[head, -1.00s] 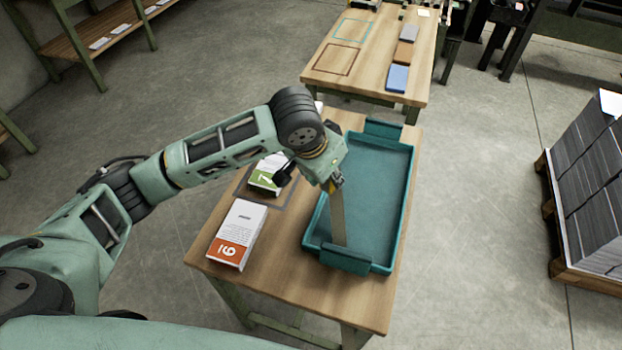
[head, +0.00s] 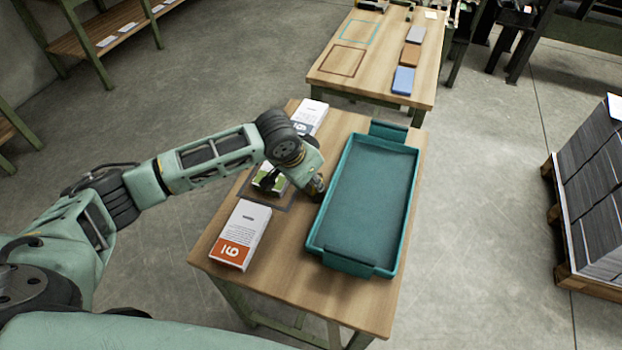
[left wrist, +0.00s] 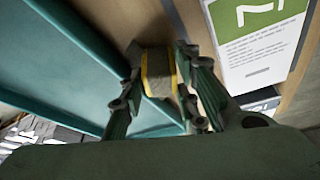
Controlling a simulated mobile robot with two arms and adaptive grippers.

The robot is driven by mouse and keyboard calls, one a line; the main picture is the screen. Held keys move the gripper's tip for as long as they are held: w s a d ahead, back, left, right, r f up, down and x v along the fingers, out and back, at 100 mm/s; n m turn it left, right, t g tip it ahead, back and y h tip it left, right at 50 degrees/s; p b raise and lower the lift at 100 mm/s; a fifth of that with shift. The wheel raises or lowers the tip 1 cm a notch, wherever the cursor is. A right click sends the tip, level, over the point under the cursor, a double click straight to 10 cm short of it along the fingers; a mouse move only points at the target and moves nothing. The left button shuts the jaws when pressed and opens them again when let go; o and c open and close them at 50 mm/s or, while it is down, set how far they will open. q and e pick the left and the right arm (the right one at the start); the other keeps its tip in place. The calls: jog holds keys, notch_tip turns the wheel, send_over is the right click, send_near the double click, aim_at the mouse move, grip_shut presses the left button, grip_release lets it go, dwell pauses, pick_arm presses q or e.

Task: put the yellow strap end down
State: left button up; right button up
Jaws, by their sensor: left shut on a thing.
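My left gripper (head: 318,188) is low at the left long wall of the teal tray (head: 318,222), beside the green-labelled stack. In the left wrist view my left gripper (left wrist: 160,95) is shut on the yellow strap end (left wrist: 158,72), a short tan-grey piece with yellow edges between the fingers. The teal tray wall (left wrist: 85,55) is left of the fingers there. In the head view the strap is hidden by the gripper and wrist. I cannot tell whether the strap end touches the tabletop. My right gripper is not in view.
A green-labelled stack (head: 268,178), an orange-labelled stack (head: 240,235) and a blue-labelled stack (head: 310,115) stand on the wooden table (head: 300,275). The tray is empty. A second table (head: 385,60) with coloured blocks is behind. A pallet of grey stacks (head: 595,190) is at right.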

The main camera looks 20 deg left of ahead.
pick_arm(q)
jog(key=o, duration=0.7)
jog(key=shift+f, duration=0.1)
jog(key=shift+o, duration=1.1)
